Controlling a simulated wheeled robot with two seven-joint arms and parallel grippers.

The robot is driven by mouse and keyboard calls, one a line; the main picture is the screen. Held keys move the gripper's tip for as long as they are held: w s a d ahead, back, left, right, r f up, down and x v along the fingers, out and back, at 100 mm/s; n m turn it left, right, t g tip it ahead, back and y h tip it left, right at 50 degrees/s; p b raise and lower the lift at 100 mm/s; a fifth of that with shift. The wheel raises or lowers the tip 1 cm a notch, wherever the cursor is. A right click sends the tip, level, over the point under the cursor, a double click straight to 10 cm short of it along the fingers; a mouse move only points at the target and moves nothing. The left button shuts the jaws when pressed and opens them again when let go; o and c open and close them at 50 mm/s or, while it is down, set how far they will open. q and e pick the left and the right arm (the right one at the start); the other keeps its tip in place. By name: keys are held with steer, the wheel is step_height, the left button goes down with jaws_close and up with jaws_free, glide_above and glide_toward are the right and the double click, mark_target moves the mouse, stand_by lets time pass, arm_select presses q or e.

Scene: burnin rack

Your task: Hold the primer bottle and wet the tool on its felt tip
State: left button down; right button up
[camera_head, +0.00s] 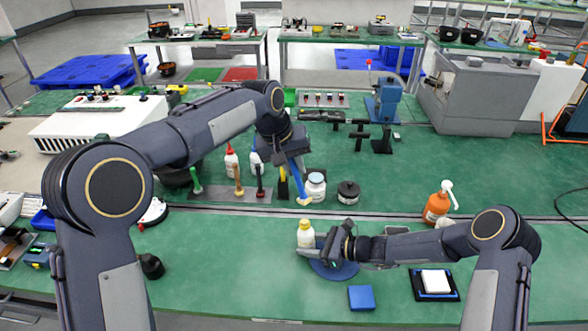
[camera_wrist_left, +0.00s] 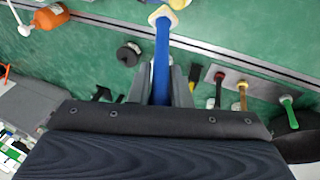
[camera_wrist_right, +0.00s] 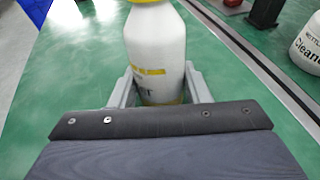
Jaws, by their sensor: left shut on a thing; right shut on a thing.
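My right gripper (camera_wrist_right: 160,92) is shut on the primer bottle (camera_head: 306,237), a white bottle with yellow bands, held upright above the round blue mat. The bottle fills the middle of the right wrist view (camera_wrist_right: 158,50); its top is cut off there, so the felt tip cannot be made out. My left gripper (camera_head: 291,158) is shut on a blue-handled tool (camera_wrist_left: 161,60) with a cream, diamond-shaped head (camera_wrist_left: 163,17). In the head view the tool (camera_head: 298,180) slants down, its head above and behind the bottle, seemingly apart from it.
A tool holder strip (camera_head: 222,196) with coloured handles stands left of the tool. A white cleaner jar (camera_head: 316,188) and a dark round jar (camera_head: 348,192) stand behind the bottle. An orange pump bottle (camera_head: 437,206), a blue block (camera_head: 361,297) and a black tray (camera_head: 420,292) are right.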

stand_by(0.4)
steer(key=o, duration=0.8)
steer(key=shift+o, duration=0.2)
